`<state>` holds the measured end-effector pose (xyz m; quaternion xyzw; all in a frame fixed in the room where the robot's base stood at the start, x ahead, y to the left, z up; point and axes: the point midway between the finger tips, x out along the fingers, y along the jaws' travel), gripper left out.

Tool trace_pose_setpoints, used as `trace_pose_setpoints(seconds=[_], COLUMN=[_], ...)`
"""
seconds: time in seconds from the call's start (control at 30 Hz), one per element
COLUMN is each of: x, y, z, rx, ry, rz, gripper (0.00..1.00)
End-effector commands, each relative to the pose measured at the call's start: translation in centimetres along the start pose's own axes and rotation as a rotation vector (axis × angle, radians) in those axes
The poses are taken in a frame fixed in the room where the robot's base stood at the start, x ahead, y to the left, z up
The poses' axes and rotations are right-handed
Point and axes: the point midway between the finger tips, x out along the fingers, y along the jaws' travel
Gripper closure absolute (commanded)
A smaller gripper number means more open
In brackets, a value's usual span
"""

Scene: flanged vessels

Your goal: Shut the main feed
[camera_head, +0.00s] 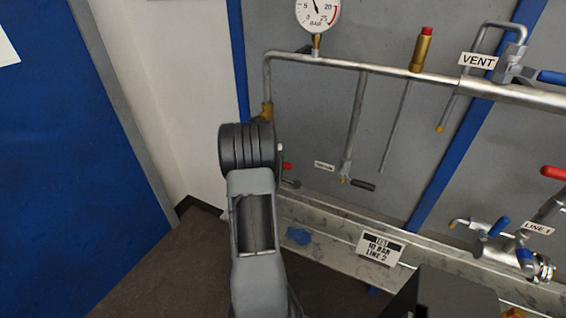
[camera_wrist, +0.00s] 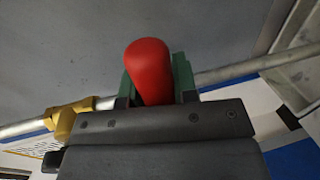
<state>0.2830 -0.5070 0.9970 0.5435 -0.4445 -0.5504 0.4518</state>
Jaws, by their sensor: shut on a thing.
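A red handle (camera_wrist: 148,70) stands between the green-padded fingers of my gripper (camera_wrist: 157,88) in the wrist view. The gripper is shut on it, and the rounded red end sticks out past the fingers. In the head view a small piece of red handle (camera_head: 287,166) shows just right of my arm. My arm hides the valve body and most of the gripper there. No main feed label is readable in either view. A brass fitting (camera_wrist: 70,118) on a pipe lies left of the gripper in the wrist view.
A pressure gauge (camera_head: 317,14) tops the pipe. A black-handled valve (camera_head: 358,184) hangs close right of my gripper. VENT (camera_head: 478,60) and LINE 1 (camera_head: 537,229) labels are further right. A test sign (camera_head: 380,248) and blue cloth-like item (camera_head: 298,236) are on the ledge.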

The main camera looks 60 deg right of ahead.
Motion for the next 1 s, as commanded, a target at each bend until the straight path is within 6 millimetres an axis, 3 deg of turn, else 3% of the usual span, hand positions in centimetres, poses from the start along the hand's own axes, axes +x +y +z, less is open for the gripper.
trace_pose_setpoints(seconds=[0.13,0.17,0.4,0.77,1.0], x=[0.0,0.0,0.0,-0.7,-4.9], y=[0.2,0.2,0.1,0.1,0.1], z=[0.0,0.0,0.0,-0.1,-0.1], rx=[-0.005,-0.005,-0.003,-0.001,-0.001], ry=[0.002,0.002,0.002,0.002,0.005], rz=[0.005,0.005,0.003,0.003,0.005], gripper=[1.0,0.71,0.48,0.47,0.47])
